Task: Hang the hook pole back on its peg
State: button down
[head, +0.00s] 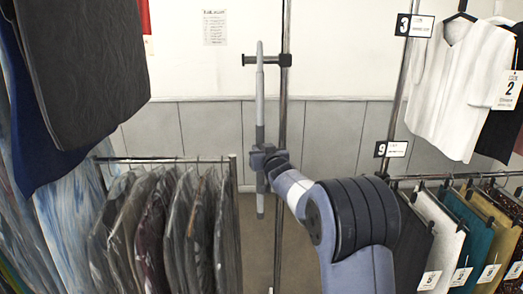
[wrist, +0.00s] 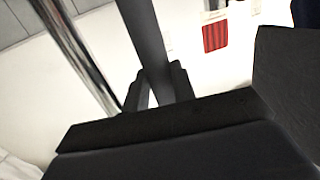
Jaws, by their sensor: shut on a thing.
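The hook pole (head: 260,105) is a thin grey pole with a lighter upper part, and it stands nearly upright in the head view. My gripper (head: 264,160) is shut on it below its middle. In the wrist view the pole (wrist: 146,35) runs up from between my fingers (wrist: 158,88). The peg (head: 275,60) is a short black bar clamped to a chrome upright (head: 284,120). The pole's upper part crosses the peg in the head view; I cannot tell whether they touch. The pole's hook is not clear to see.
A low rail (head: 165,160) of bagged garments stands at left, below hanging dark clothes (head: 85,60). At right are a white top (head: 450,85), a lower rail of coloured garments (head: 470,235) and a post with number signs (head: 392,149).

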jog(key=shift+f+b, duration=0.95)
jog(key=shift+f, duration=0.2)
jog(key=c, duration=1.5)
grip_release()
jog(key=o, duration=0.4)
jog(key=b+v, duration=0.3)
jog(key=v, duration=0.7)
jog(key=shift+s, duration=0.4)
jog(key=shift+w+d, duration=0.15)
